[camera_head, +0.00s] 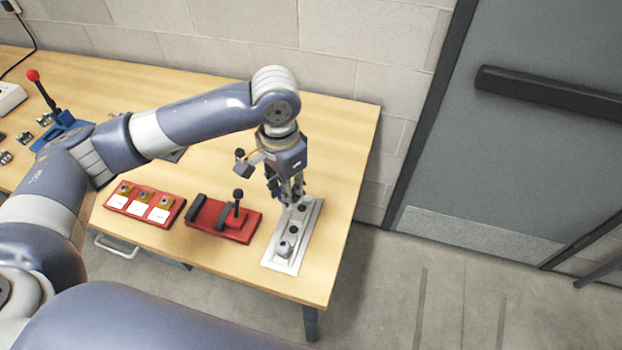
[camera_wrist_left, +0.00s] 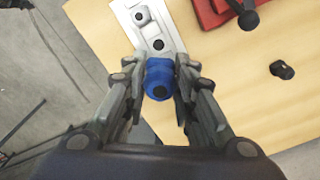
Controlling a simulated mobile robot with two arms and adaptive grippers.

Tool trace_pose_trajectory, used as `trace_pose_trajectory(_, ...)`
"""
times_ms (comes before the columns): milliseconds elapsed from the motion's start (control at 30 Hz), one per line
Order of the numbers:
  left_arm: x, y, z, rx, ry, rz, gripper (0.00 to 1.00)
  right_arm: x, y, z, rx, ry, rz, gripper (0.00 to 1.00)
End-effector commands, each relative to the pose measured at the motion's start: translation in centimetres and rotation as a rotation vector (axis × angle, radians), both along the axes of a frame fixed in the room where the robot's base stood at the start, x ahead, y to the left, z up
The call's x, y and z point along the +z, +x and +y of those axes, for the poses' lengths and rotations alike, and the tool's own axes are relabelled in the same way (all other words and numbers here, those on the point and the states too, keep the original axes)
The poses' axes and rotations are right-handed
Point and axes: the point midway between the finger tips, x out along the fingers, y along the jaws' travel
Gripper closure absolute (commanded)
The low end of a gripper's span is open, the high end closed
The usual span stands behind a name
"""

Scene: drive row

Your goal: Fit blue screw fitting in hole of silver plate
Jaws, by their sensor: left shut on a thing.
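My left gripper (camera_head: 290,190) is shut on the blue screw fitting (camera_wrist_left: 158,80) over the back end of the silver plate. In the head view the gripper's fingers mostly hide the fitting. The silver plate (camera_head: 272,262) lies near the table's right edge and also shows in the left wrist view (camera_wrist_left: 127,24). A dark hole (camera_wrist_left: 158,44) in the plate is open just in front of the fitting, and a grey fitting (camera_head: 285,248) stands toward the front end. I cannot tell whether the blue fitting's lower end is above or inside a hole. My right gripper is out of view.
A red base with a black lever (camera_head: 238,205) stands left of the plate. Left of that is a red tray (camera_head: 115,204) with several white-and-gold pieces. A small black piece (camera_wrist_left: 282,70) is on the table. The wooden table (camera_head: 345,140) is clear at the back right.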

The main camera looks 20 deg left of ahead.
Motion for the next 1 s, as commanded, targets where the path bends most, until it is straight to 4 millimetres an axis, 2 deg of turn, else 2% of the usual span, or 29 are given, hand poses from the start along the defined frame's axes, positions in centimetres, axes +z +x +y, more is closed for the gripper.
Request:
trace_pose_trajectory(33,0.0,0.8,-0.3,-0.075,0.001,0.007,0.98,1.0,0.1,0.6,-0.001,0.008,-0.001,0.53)
trace_pose_trajectory(333,-3.3,4.9,-1.2,-0.591,0.002,0.01,0.98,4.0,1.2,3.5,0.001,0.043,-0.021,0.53)
trace_pose_trajectory(500,-5.1,6.2,-1.5,-0.836,0.0,0.01,0.98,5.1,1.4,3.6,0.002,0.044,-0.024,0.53)
trace_pose_trajectory(633,-6.1,6.8,-1.5,-0.956,0.001,0.009,0.98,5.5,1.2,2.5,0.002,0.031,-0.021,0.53)
trace_pose_trajectory(800,-6.9,7.0,-1.4,-1.022,0.003,0.008,0.98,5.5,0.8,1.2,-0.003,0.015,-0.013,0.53)
trace_pose_trajectory(1000,-7.7,7.0,-1.4,-1.028,0.003,0.008,0.98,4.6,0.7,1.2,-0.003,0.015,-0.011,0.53)
